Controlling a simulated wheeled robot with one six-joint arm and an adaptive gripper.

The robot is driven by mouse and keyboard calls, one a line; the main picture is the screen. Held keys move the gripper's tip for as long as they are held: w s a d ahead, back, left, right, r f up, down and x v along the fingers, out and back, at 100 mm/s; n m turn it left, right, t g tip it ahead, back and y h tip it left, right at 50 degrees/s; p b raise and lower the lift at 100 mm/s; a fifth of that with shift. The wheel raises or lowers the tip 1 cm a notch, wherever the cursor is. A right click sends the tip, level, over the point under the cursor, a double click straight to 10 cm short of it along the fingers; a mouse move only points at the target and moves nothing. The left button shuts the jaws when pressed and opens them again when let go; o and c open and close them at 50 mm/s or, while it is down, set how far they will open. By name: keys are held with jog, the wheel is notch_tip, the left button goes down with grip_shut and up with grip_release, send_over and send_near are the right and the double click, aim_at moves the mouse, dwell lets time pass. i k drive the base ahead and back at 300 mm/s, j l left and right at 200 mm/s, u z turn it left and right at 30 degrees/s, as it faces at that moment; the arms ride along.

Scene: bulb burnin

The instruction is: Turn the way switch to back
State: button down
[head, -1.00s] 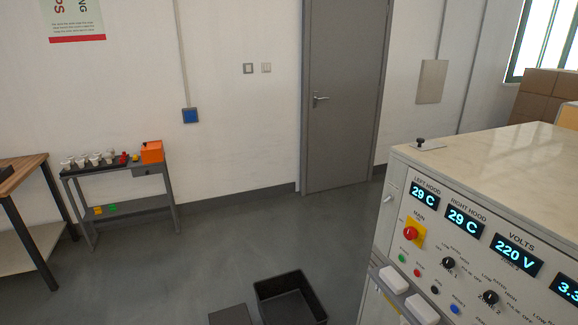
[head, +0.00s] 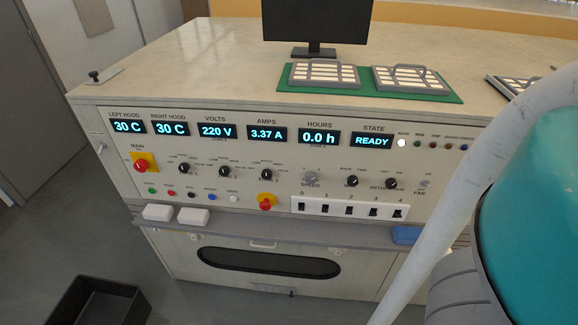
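The way switch (head: 352,181) is a small black rotary knob on the beige control panel (head: 240,190), right of the middle, with small lettering above it and its name below. Which way its pointer faces is too small to tell for sure. A similar black knob marked return (head: 391,183) sits just right of it, and the grey speed knob (head: 312,178) sits to its left. My gripper is out of view; a large teal and grey part of my arm fills the right edge and hides the panel's right end.
Above the knobs is a row of lit displays, the state display (head: 373,142) reading READY. A white strip of black toggle switches (head: 349,208) lies below the way switch. A grey ledge (head: 270,232) juts out under the panel. A black bin (head: 98,302) stands on the floor at lower left.

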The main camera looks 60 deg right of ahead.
aim_at(352, 179)
jog(key=z, duration=1.45)
